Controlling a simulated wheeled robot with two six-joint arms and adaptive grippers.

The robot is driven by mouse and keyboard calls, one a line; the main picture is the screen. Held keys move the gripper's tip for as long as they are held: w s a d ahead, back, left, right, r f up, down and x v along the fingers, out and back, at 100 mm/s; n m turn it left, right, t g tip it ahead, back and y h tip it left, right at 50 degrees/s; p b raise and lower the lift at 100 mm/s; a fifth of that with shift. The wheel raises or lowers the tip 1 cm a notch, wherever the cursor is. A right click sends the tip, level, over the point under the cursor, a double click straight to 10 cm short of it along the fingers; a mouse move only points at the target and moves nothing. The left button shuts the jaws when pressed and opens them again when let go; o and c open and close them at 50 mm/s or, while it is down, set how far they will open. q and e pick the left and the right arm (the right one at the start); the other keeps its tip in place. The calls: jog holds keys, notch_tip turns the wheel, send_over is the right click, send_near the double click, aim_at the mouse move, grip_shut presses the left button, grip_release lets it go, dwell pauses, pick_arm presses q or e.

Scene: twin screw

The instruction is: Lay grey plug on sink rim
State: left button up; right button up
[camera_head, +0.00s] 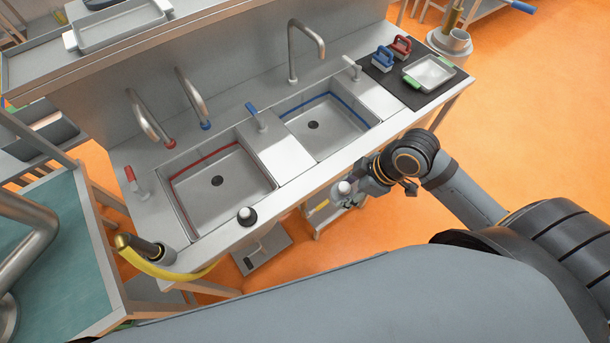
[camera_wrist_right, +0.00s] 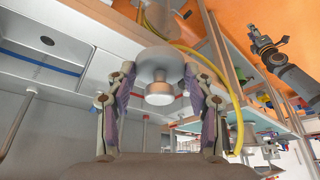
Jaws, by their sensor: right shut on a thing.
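The grey plug (camera_head: 344,188), a light disc with a round knob, is between the fingers of my right gripper (camera_head: 349,194). In the right wrist view the plug (camera_wrist_right: 159,92) sits between the two fingers of my right gripper (camera_wrist_right: 160,100), which is shut on it. In the head view it appears at the front of the sink unit, beside the sink rim (camera_head: 293,190); its height over the rim is hard to judge. An arm end that looks like my left gripper (camera_wrist_right: 268,42) shows small in the wrist view; its fingers are unclear.
A black plug with a pale top (camera_head: 246,216) stands on the front rim. The left basin (camera_head: 225,185) has a red line, the right basin (camera_head: 325,125) a blue line. A yellow hose (camera_head: 165,270) hangs at the front left corner. A dark mat (camera_head: 425,98) holds brushes and a tray.

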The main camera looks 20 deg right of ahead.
jog(key=shift+w+f+b, duration=0.3)
jog(key=shift+w, duration=0.15)
jog(key=shift+w+a+f+b, duration=0.35)
jog(key=shift+w+a+b, duration=0.1)
jog(key=shift+w, duration=0.2)
jog(key=w+a+f+p, duration=0.2)
jog(key=w+a, duration=0.1)
jog(key=w, duration=0.3)
jog(key=p, duration=0.1)
send_over(305, 182)
jog(key=s+d, duration=0.1)
jog(key=f, duration=0.6)
jog(key=shift+d, duration=0.2)
jog(key=shift+f, duration=0.2)
jog(key=f+p, duration=0.2)
jog(key=f, duration=0.1)
jog(key=shift+w+a, duration=0.15)
jog(key=shift+w, duration=0.05)
jog(key=shift+f, duration=0.25)
jog(key=shift+f, duration=0.15)
jog(key=o, duration=1.2)
